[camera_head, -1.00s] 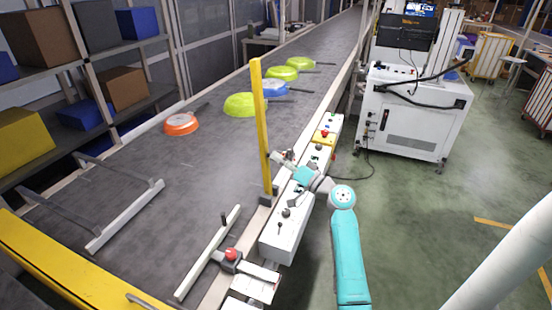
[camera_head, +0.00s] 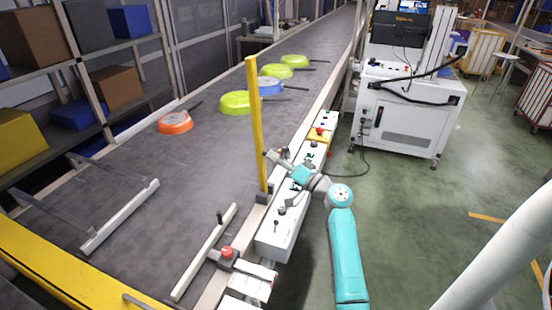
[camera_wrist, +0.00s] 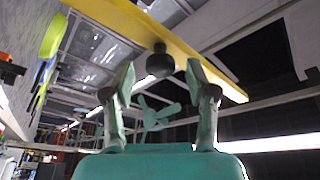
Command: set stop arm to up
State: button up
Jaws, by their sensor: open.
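The stop arm (camera_head: 255,110) is a long yellow bar. It stands upright at the near right edge of the conveyor in the head view. In the wrist view the yellow bar (camera_wrist: 210,68) crosses the top on a slant, with a dark round knob (camera_wrist: 160,62) on it. My gripper (camera_head: 269,154) is beside the bar, around its lower half. In the wrist view its two fingers are apart, and the knob appears between the fingertips. I cannot tell whether the fingers touch the knob.
The grey conveyor (camera_head: 150,215) carries several pans, with an orange pan (camera_head: 175,122) nearest. A white control rail (camera_head: 280,238) with buttons runs below my arm. A red knob (camera_head: 227,253) sits on a guide in front. A white machine cabinet (camera_head: 408,115) stands right over open floor.

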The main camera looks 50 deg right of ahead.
jog(key=v, duration=1.1)
jog(key=shift+s, duration=0.25)
